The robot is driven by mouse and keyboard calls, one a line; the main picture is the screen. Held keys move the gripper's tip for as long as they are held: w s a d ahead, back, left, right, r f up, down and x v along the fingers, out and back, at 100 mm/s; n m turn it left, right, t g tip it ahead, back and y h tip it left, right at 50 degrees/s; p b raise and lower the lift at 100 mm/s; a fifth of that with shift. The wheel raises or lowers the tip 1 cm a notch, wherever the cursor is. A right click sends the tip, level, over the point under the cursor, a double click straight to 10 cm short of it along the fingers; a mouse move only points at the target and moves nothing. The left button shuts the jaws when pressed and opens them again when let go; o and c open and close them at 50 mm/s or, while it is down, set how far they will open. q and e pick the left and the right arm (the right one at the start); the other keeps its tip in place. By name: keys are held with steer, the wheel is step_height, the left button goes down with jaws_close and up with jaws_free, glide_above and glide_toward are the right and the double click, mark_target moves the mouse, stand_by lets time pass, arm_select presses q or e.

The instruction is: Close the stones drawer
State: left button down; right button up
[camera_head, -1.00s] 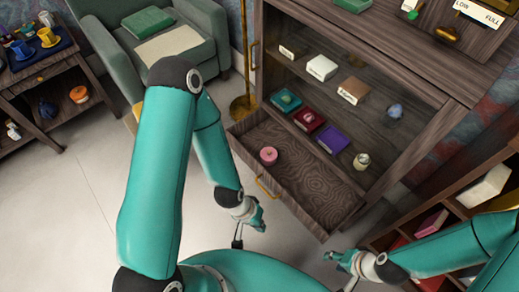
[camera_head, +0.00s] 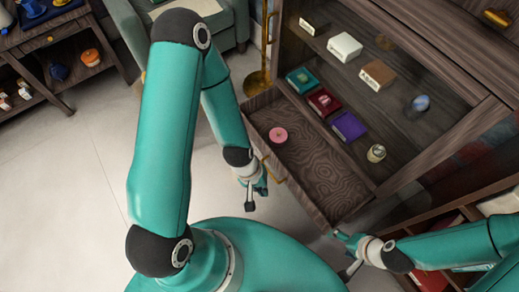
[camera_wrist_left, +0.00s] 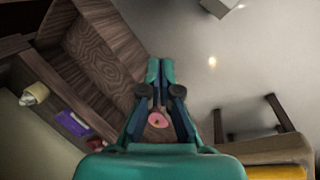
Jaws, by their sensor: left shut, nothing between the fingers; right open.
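The wooden drawer (camera_head: 325,178) at the foot of the cabinet is pulled out, with a pink round stone-like thing (camera_head: 278,134) inside near its left end. A brass handle (camera_head: 273,170) is on its front. The drawer also shows at upper left in the left wrist view (camera_wrist_left: 95,48). My left gripper (camera_head: 260,187) is shut and empty, in front of the drawer front and close to the handle; whether it touches cannot be told. My right gripper (camera_head: 342,240) is open and empty near the drawer's right front corner.
Above the drawer, the cabinet shelf holds small boxes, including a purple one (camera_head: 348,126), and a small jar (camera_head: 376,153). A low shelf unit (camera_head: 440,245) stands at right, close to my right arm. A brass stand (camera_head: 257,82) is left of the cabinet. Pale floor is clear at left.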

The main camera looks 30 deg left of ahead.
arm_select(q)
steer(key=w+a+f+n+b, duration=0.1)
steer(key=a+f+n+b, duration=0.6)
steer(key=n+b, duration=0.25)
steer(key=n+t+b, duration=0.8)
steer(key=n+b, duration=0.8)
steer(key=b, duration=0.7)
glide_toward(265, 146)
steer(key=x, duration=0.5)
steer(key=shift+d+f, duration=0.1)
steer(key=shift+f, duration=0.3)
steer(key=shift+w+d, duration=0.2)
steer(key=shift+w, duration=0.25)
